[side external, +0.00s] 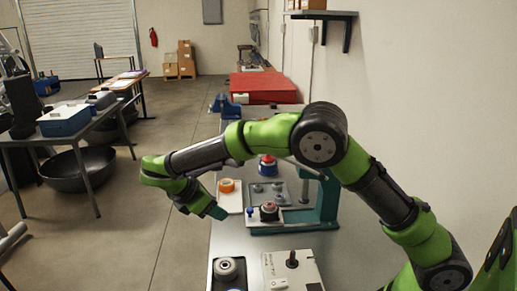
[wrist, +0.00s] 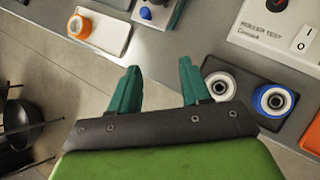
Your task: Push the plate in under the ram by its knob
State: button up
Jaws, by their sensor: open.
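A teal press (side external: 322,200) stands on the bench, with a pale plate (side external: 287,213) at its base. A small blue knob (side external: 250,211) sits at the left end of this plate. The blue knob also shows at the top of the wrist view (wrist: 146,13), where most of the press is cut off. The ram is hard to make out.
A white tray (side external: 235,207) holding an orange ring (side external: 227,185) lies behind the gripper. A black tray (wrist: 240,69) with a white wheel (wrist: 219,86) and a blue wheel (wrist: 272,100) lies in front, beside a white test panel (side external: 291,268). The bench's left edge is close.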

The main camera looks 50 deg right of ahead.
notch_tip(320, 180, up, 3)
jog(key=w+n+h, duration=0.1)
jog(key=w+n, duration=0.1)
jog(key=n, duration=0.1)
send_near(249, 210)
jog(key=x, duration=0.8)
grip_shut()
